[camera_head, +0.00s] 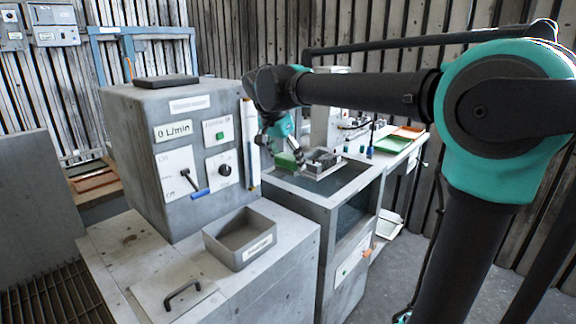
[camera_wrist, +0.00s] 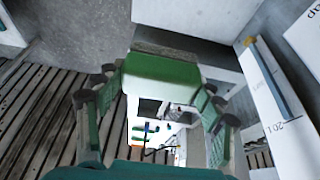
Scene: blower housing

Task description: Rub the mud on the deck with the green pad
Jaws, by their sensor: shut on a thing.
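The green pad (camera_head: 287,161) is in my gripper (camera_head: 284,150), over the open tank in the head view. In the wrist view the green pad (camera_wrist: 162,72) sits between the two fingers of my gripper (camera_wrist: 158,88), with a dark grey-brown layer along its far edge. My gripper is shut on it. The grey deck (camera_head: 105,262) lies at the lower left in the head view, well apart from the pad. A small faint brown mark (camera_head: 130,239), perhaps mud, shows on the deck. The wrist view does not clearly show the mud.
A grey control cabinet (camera_head: 140,130) with a lever and knob stands between deck and gripper. An open grey bin (camera_head: 240,238) and a hatch with a black handle (camera_head: 183,292) are in front. An open tank (camera_head: 335,190) lies below my gripper.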

